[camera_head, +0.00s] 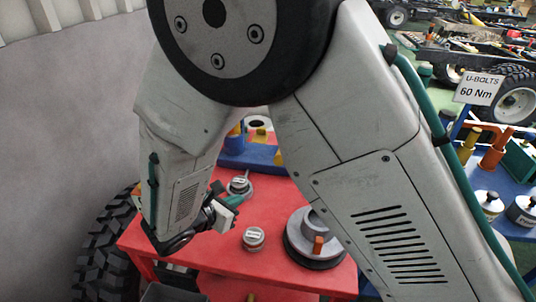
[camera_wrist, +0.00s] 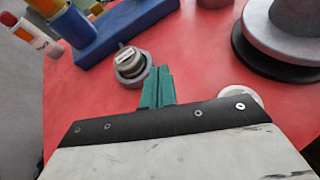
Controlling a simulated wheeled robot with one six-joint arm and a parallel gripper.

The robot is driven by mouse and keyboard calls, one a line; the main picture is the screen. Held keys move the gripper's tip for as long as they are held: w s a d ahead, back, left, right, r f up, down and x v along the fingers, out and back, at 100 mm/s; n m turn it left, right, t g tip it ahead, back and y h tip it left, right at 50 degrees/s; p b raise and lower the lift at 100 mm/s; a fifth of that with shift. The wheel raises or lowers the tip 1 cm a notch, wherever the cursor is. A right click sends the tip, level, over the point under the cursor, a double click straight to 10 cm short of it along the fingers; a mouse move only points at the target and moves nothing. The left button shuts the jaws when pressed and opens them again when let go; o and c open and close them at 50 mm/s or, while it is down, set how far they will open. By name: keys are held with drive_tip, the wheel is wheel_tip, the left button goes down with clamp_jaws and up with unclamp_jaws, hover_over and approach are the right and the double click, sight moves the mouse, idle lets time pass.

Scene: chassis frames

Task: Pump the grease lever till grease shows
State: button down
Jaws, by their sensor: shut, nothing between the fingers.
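I cannot pick out a grease lever or any grease for certain in either view. My gripper (camera_head: 232,197) has green fingers pressed together and empty, low over the red table (camera_head: 190,245). The fingers also show in the wrist view (camera_wrist: 158,76). Just past their tips is a small grey, labelled cap (camera_wrist: 128,60) in a grey ring; contact cannot be told. This cap also shows in the head view (camera_head: 239,185). A second labelled cap (camera_head: 254,237) stands nearer the front. A grey round hub (camera_head: 297,232) with an upright orange piece (camera_head: 318,245) stands to the right, partly behind my arm.
A blue block (camera_head: 237,158) with coloured pegs lies at the table's back. A black tyre (camera_head: 105,245) stands left of the table. A blue table (camera_head: 515,230) with pots is at right, under a sign reading "U-BOLTS 60 Nm" (camera_head: 478,89). Red surface between the caps is clear.

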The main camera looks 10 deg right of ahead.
drive_tip(key=shift+s+d+r+m+g+y, duration=2.1)
drive_tip(key=shift+s+d+r+m, duration=3.55)
drive_tip(key=shift+d+m, duration=1.1)
drive_tip(key=shift+s+d+r+m+g+y, duration=1.9)
drive_tip(key=shift+s+d+r+m+y, duration=0.4)
drive_tip(key=shift+s+d+r+m, duration=3.9)
drive_tip(key=w+a+r+n+g+y, duration=0.1)
drive_tip(key=w+n, duration=0.3)
drive_tip(key=w, duration=0.7)
drive_tip(key=w+a+r+n+g+y, duration=0.1)
drive_tip(key=w+a+n, duration=0.3)
drive_tip(key=w, duration=0.7)
drive_tip(key=w+a+r+n+g+y, duration=0.1)
drive_tip(key=w+n, duration=0.4)
drive_tip(key=w, duration=0.6)
drive_tip(key=shift+a+r+g, duration=0.3)
drive_tip(key=shift+a+g, duration=0.3)
drive_tip(key=shift+a, duration=0.15)
